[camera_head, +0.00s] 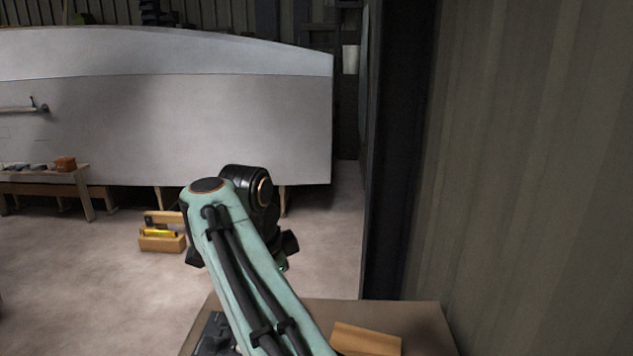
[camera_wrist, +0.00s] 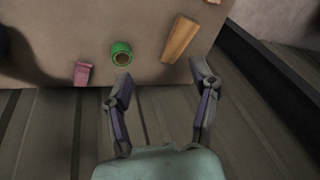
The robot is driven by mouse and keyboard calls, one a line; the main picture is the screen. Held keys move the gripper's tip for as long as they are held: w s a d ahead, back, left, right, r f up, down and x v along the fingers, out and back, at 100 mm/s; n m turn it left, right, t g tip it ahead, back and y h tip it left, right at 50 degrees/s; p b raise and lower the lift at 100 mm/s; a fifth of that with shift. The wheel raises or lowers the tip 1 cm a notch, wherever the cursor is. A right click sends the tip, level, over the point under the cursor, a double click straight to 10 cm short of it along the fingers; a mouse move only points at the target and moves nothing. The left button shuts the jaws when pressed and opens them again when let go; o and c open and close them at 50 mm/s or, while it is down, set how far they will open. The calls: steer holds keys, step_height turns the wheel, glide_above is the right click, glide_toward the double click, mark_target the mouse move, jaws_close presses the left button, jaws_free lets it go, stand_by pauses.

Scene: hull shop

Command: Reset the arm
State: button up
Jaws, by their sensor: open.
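My gripper (camera_wrist: 160,90) shows in the wrist view with its two fingers spread apart and nothing between them. It is just off the edge of a brown table (camera_wrist: 60,35), with the ribbed wall or floor surface behind the fingers. In the head view my pale green arm reaches up over the table (camera_head: 425,318). The gripper's fingers are hidden behind the arm there.
On the table in the wrist view are a green ring-shaped thing (camera_wrist: 122,48), a wooden block (camera_wrist: 181,38) and a pinkish piece (camera_wrist: 82,73). The head view shows a large grey hull (camera_head: 200,115), a wooden toolbox (camera_head: 162,243) on the floor, and a corrugated wall (camera_head: 540,170) close at right.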

steer(key=s+d+r, duration=0.2)
steer(key=s+d, duration=0.1)
steer(key=d, duration=0.4)
steer(key=s+d+r, duration=0.1)
steer(key=s+d, duration=0.1)
steer(key=d, duration=0.5)
steer(key=s+d+f+n+g, duration=0.1)
steer(key=s+d+f+n, duration=0.2)
steer(key=s+d, duration=0.55)
steer(key=s+a+f+n+g+y, duration=0.1)
steer(key=s+a+f+n, duration=0.2)
steer(key=s+f+n, duration=0.2)
steer(key=s+a+f+n+g+y, duration=0.1)
steer(key=s+a+f+n, duration=0.2)
steer(key=s+f+n, duration=0.2)
steer(key=s+f, duration=0.2)
steer(key=s, duration=0.2)
steer(key=shift+a+n+g, duration=0.25)
steer(key=shift+n+g, duration=0.05)
steer(key=shift+g, duration=0.1)
steer(key=shift+o, duration=0.5)
